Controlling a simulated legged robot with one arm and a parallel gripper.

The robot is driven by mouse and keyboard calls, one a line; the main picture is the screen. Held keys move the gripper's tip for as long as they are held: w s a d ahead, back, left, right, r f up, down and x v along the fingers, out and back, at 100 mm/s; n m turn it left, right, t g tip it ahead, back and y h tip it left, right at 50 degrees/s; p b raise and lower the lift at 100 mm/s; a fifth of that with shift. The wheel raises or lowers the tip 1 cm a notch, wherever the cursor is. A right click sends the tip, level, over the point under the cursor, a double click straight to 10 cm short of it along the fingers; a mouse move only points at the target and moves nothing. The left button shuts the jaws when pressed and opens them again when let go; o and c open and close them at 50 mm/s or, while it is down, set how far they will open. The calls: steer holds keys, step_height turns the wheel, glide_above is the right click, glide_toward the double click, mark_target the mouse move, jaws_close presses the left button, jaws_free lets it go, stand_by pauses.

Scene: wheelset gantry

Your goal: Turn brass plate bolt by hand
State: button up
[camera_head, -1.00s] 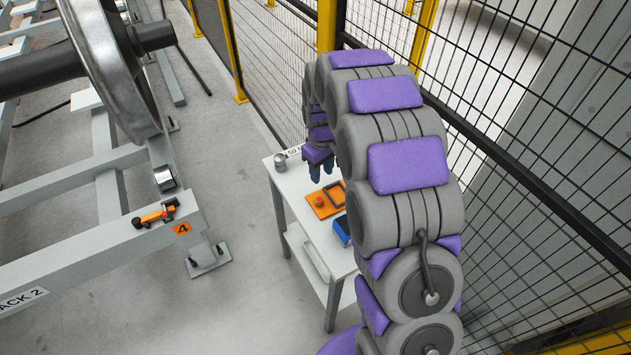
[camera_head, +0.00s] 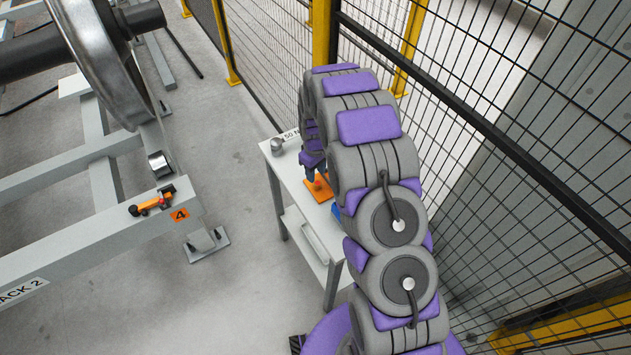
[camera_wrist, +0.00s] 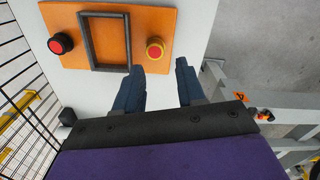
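An orange plate (camera_wrist: 185,25) lies on the white table; it also shows in the head view (camera_head: 322,193). On its right side in the wrist view is a brass-coloured round piece with a red top (camera_wrist: 155,48), which looks like the brass bolt. A black round piece with a red top (camera_wrist: 61,43) is on the left side, and a dark rectangular frame (camera_wrist: 128,42) lies between them. My gripper (camera_wrist: 160,66) is open and empty, its two dark blue fingers just short of the brass piece in the picture. Contact cannot be told. In the head view my gripper (camera_head: 314,174) is over the plate.
The white table (camera_head: 283,172) holds a small grey cylinder (camera_head: 277,145) and a partly hidden blue item (camera_head: 337,213). A mesh fence (camera_head: 500,110) stands close behind and right. A grey rack (camera_head: 90,245) with a wheelset is at left, with clear floor between.

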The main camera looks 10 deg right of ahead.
mark_target(318, 184)
steer(key=f, duration=0.2)
steer(key=d+f, duration=0.1)
steer(key=f, duration=0.2)
steer(key=shift+d, duration=0.2)
steer(key=shift+f, duration=0.2)
steer(key=shift+s+a+f, duration=0.15)
steer(key=shift+s+a, duration=0.1)
steer(key=shift+a, duration=0.05)
steer(key=shift+f, duration=0.15)
steer(key=shift+c, duration=1.4)
steer(key=shift+w+f, duration=0.15)
steer(key=shift+c, duration=0.8)
steer(key=shift+w+r, duration=0.2)
jaws_close()
